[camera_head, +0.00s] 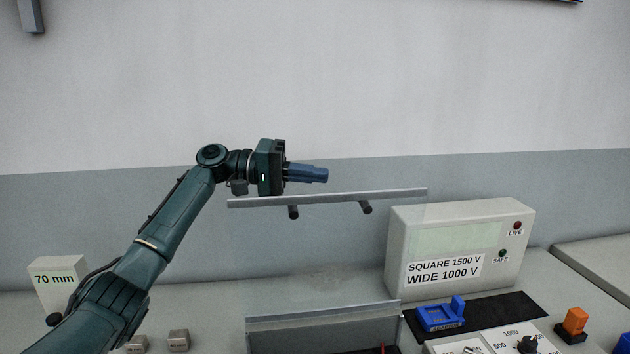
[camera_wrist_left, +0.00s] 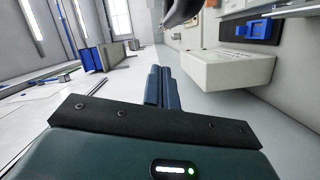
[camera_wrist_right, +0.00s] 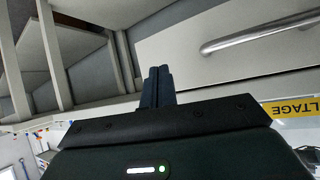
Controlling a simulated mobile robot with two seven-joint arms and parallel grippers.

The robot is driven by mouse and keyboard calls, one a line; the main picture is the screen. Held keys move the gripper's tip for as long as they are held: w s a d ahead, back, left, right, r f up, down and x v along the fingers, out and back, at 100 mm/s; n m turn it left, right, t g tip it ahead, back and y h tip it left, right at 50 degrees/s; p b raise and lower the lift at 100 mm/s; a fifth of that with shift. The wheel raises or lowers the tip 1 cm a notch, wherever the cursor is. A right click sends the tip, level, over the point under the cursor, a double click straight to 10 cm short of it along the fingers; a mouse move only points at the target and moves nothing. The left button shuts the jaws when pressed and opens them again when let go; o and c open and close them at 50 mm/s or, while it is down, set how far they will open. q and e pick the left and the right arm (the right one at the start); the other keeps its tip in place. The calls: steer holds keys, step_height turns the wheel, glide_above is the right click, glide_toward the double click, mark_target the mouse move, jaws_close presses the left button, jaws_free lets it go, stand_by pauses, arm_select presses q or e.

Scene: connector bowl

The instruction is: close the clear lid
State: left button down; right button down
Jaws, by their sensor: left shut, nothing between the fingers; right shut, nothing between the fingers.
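The clear lid (camera_head: 327,198) stands raised in the head view. Its grey top edge bar shows best, with two dark pegs under it; the see-through pane below is hard to make out. The grey box (camera_head: 322,309) below it is cut off by the bottom edge. My left gripper (camera_head: 326,175) is shut and empty, pointing right, just above the bar in the picture; I cannot tell whether it touches. Its shut fingers show in the left wrist view (camera_wrist_left: 158,72). My right gripper (camera_wrist_right: 157,72) is shut and empty in the right wrist view, outside the head view.
A white tester box (camera_head: 460,245) labelled SQUARE 1500 V and WIDE 1000 V stands right of the lid. A blue fixture (camera_head: 440,316) sits on a black mat, near an orange switch (camera_head: 575,321). A 70 mm block (camera_head: 55,280) stands left. A metal handle (camera_wrist_right: 260,34) is near my right gripper.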

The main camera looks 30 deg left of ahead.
arm_select(q)
steer(key=s+d, duration=0.1)
steer(key=s+d+f, duration=0.1)
steer(key=s, duration=0.1)
steer(key=shift+f, duration=0.15)
arm_select(e)
steer(key=shift+w+d+r, duration=0.15)
steer(key=shift+w+d, duration=0.15)
steer(key=shift+w, duration=0.05)
arm_select(q)
steer(key=shift+s+d, duration=0.1)
